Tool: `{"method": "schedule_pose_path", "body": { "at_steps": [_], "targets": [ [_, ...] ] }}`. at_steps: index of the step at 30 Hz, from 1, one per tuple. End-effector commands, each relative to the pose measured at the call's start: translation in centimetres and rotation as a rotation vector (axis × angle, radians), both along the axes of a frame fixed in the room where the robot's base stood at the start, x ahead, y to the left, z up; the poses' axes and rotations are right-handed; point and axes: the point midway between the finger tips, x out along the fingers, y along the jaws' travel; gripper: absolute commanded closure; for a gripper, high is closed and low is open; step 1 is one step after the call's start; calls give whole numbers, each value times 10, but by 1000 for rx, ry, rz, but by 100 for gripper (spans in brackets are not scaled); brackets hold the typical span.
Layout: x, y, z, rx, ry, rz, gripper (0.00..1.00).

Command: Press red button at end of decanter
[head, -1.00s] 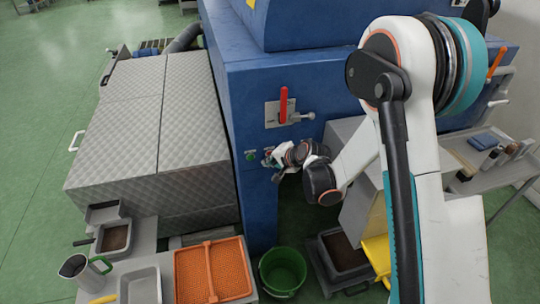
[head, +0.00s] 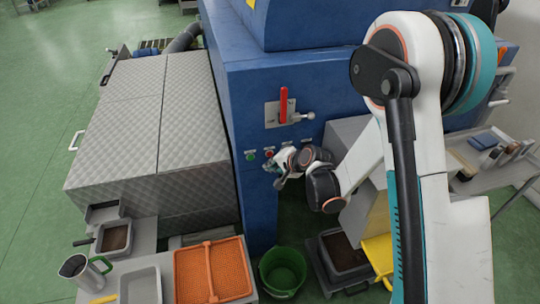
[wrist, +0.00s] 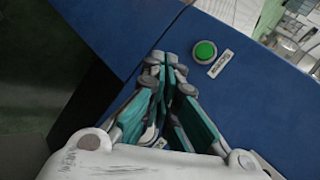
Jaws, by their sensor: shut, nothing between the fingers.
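The red button (head: 269,153) is on the blue end face of the decanter (head: 238,110), just right of a green button (head: 250,156). My gripper (head: 268,167) is just below the red button in the head view, and I cannot tell whether it touches the panel. In the wrist view my gripper (wrist: 168,62) is shut and empty, its fingertips over the blue face. The green button (wrist: 205,51) with a pale label shows to the right of the fingertips there. The red button does not show in the wrist view.
A red lever (head: 283,104) on a metal plate is above the buttons. Below are a green bucket (head: 283,270), an orange crate (head: 180,272) and a grey bin (head: 345,252). A shelf trolley (head: 470,152) stands at the right. Green floor is free at the far left.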

Motion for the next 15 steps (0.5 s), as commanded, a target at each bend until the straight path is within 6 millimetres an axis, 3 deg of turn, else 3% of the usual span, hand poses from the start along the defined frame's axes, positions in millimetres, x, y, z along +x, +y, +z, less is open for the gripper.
{"method": "schedule_pose_path", "body": {
  "at_steps": [15],
  "targets": [
    [-41,-12,0,1,0,-1,100]
  ]
}}
